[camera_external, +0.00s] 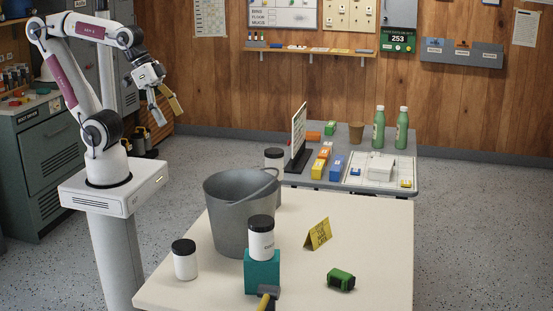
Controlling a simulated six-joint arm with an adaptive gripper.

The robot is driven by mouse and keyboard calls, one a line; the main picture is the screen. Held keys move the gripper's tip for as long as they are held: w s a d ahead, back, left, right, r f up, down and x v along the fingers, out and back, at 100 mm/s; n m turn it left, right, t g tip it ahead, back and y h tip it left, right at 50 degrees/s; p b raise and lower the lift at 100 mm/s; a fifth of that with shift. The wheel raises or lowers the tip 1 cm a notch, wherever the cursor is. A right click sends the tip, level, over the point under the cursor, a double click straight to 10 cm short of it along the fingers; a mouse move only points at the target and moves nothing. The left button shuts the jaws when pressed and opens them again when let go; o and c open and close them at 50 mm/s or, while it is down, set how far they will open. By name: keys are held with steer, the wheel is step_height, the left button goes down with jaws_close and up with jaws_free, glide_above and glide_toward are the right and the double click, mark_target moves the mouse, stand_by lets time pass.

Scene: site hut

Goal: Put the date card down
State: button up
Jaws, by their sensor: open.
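A yellow folded card (318,234) with dark print stands like a tent on the cream table, right of the grey bucket; it looks like the date card, but its print is too small to read. My gripper (168,112) is open and raised at the upper left, above and left of the table, well away from the card. Its fingers point down and nothing shows between them.
The cream table (375,220) holds a grey bucket (228,212), a white jar (261,243) on a teal block (262,272), another black-lidded jar (185,262), a hammer (268,296) and a green tape measure (341,280). A third jar (274,160) stands behind the bucket. Table space right of the card is clear.

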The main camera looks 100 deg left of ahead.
steer(key=w+n, duration=0.6)
steer(key=w, duration=0.7)
steer(key=w+a+f+n, duration=0.3)
steer(key=w+f+n, duration=0.15)
steer(key=w, duration=0.45)
steer(key=w+a+f+n, duration=0.3)
steer(key=w+f+n, duration=0.15)
steer(key=w, duration=0.45)
steer(key=n+g+h, duration=0.1)
steer(key=n+h, duration=0.1)
steer(key=n, duration=1.3)
glide_toward(318, 233)
steer(key=shift+w+a+f, duration=0.1)
steer(key=shift+a+f, duration=0.1)
steer(key=shift+f, duration=0.4)
steer(key=shift+w+a+f, duration=0.15)
steer(key=shift+a+f, duration=0.05)
steer(key=shift+f, duration=0.35)
steer(key=shift+g, duration=0.3)
steer(key=shift+x, duration=1.3)
